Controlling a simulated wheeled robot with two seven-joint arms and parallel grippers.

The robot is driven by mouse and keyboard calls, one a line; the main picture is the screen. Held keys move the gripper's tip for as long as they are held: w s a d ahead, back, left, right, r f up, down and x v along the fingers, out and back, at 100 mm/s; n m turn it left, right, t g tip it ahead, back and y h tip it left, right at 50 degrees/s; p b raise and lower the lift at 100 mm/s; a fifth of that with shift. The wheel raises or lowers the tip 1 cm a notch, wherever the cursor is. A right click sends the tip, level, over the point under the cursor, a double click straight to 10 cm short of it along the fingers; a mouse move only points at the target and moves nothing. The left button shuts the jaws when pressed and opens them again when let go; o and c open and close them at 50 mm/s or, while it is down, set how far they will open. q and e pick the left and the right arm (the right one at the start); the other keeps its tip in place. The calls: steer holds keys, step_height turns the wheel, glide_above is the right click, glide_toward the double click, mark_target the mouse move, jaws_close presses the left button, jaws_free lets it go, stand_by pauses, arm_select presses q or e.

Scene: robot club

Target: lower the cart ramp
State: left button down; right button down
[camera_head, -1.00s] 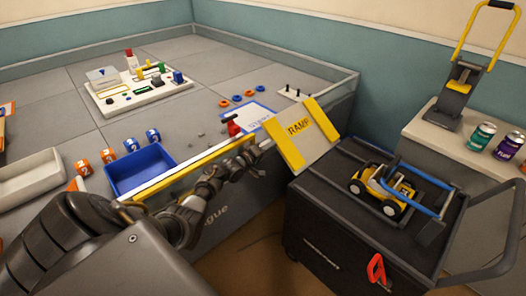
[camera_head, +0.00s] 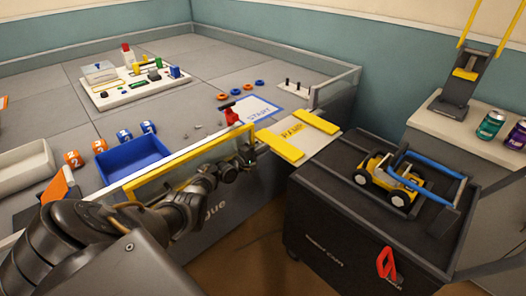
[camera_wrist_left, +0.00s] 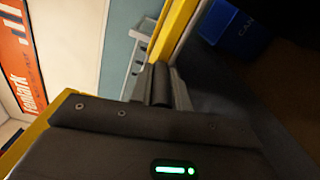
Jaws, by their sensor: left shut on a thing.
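The cart ramp (camera_head: 296,134) is a pale board with yellow side strips and the word RAMP. It lies nearly flat, between the table's edge and the black cart (camera_head: 312,205). The exact contact is hard to see. In the left wrist view its dark fingers (camera_wrist_left: 160,84) are together beside a yellow strip. My right gripper is not in view.
A yellow toy vehicle (camera_head: 388,182) with a blue bar stands on the cart. The table's raised wall with yellow trim (camera_head: 170,176) runs beside my left arm. A blue bin (camera_head: 132,160) and a red object (camera_head: 231,116) are on the table.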

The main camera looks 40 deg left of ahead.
arm_select(q)
steer(key=shift+f, duration=0.15)
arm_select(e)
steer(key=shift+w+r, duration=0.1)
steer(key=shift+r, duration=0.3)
arm_select(q)
steer(key=c, duration=1.3)
jaws_free()
steer(key=shift+s, duration=0.15)
steer(key=s+p, duration=0.1)
steer(key=s, duration=0.1)
steer(key=s+p, duration=0.1)
steer(key=s, duration=0.1)
steer(key=s+a+p, duration=0.1)
steer(key=s, duration=0.2)
steer(key=shift+s, duration=0.1)
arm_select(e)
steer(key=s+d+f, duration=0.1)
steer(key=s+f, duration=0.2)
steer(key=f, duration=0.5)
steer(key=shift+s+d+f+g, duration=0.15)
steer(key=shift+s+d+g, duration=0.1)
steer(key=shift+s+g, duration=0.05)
